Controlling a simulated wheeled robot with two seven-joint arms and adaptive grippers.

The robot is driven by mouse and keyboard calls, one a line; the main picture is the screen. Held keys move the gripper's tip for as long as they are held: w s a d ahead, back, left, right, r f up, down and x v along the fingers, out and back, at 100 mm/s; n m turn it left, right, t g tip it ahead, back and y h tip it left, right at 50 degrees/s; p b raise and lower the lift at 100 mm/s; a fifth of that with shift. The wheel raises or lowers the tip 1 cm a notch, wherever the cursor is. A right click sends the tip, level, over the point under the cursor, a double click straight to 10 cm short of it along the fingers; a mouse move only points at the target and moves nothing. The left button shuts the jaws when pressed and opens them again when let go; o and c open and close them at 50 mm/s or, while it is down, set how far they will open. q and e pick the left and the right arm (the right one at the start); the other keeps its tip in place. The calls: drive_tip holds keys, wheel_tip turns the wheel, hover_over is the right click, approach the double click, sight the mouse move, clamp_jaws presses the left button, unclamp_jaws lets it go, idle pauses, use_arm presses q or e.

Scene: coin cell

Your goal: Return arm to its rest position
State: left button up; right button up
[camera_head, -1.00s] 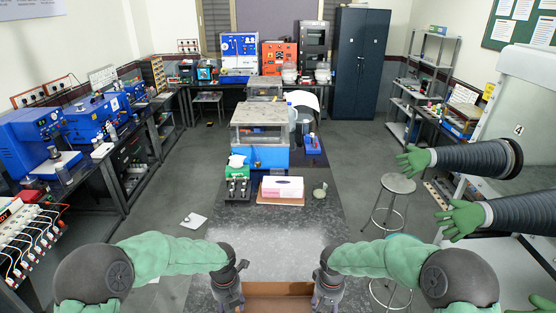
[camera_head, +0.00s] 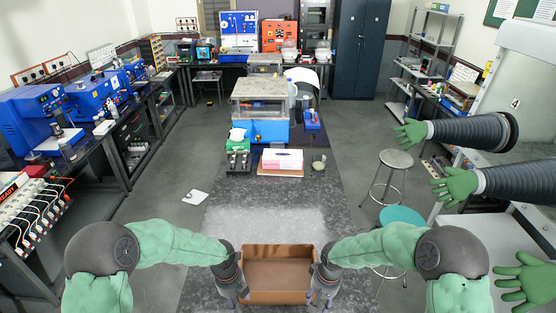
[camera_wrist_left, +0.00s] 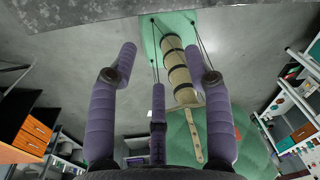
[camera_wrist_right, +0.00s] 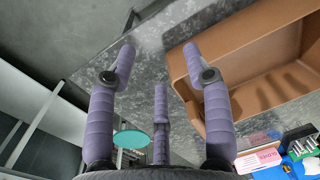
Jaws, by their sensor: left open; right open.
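My left gripper (camera_head: 240,302) hangs at the left side of a brown open tray (camera_head: 278,299) near the front of the dark speckled table. In the left wrist view my left gripper (camera_wrist_left: 165,60) has its fingers spread and nothing between them. My right gripper (camera_head: 319,303) hangs at the tray's right side. In the right wrist view my right gripper (camera_wrist_right: 160,60) is open and empty, with the tray (camera_wrist_right: 250,50) beside its right finger. The visible tray floor is bare.
Farther back on the table (camera_head: 315,200) stand a pink-and-white box (camera_head: 282,160), a green-and-black device (camera_head: 238,158) and a blue machine (camera_head: 262,130). A teal stool (camera_head: 402,217) and a grey stool (camera_head: 396,159) stand right. Green glove ports (camera_head: 455,185) jut in at right.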

use_arm(q)
drive_tip(key=s+d+f+n+h+b, duration=0.1)
drive_tip(key=s+f+n+b, duration=0.5)
drive_tip(key=f+n, duration=0.5)
drive_tip(key=s+d+f+n+h+b, duration=0.1)
drive_tip(key=s+f+n+b, duration=0.5)
drive_tip(key=f+n, duration=0.5)
drive_tip(key=s+d+f+n+b, duration=0.1)
drive_tip(key=s+f+n+b, duration=0.5)
drive_tip(key=f, duration=0.8)
drive_tip(key=shift+s+f+n+t+h+b, duration=0.15)
drive_tip(key=shift+s+n+t+h+b, duration=0.2)
drive_tip(key=shift+n+b, duration=2)
use_arm(e)
drive_tip(key=s+a+f+m+y, duration=0.1)
drive_tip(key=s+f, duration=0.5)
drive_tip(key=f, duration=0.6)
drive_tip(key=s+a+f+y, duration=0.1)
drive_tip(key=s+f, duration=0.5)
drive_tip(key=f, duration=0.5)
drive_tip(key=s+a+f+m+p, duration=0.1)
drive_tip(key=s+f, duration=0.5)
drive_tip(key=f, duration=0.6)
drive_tip(key=shift+s+f+m+t+y, duration=0.3)
drive_tip(key=shift+y, duration=0.1)
use_arm(q)
drive_tip(key=shift+n, duration=0.55)
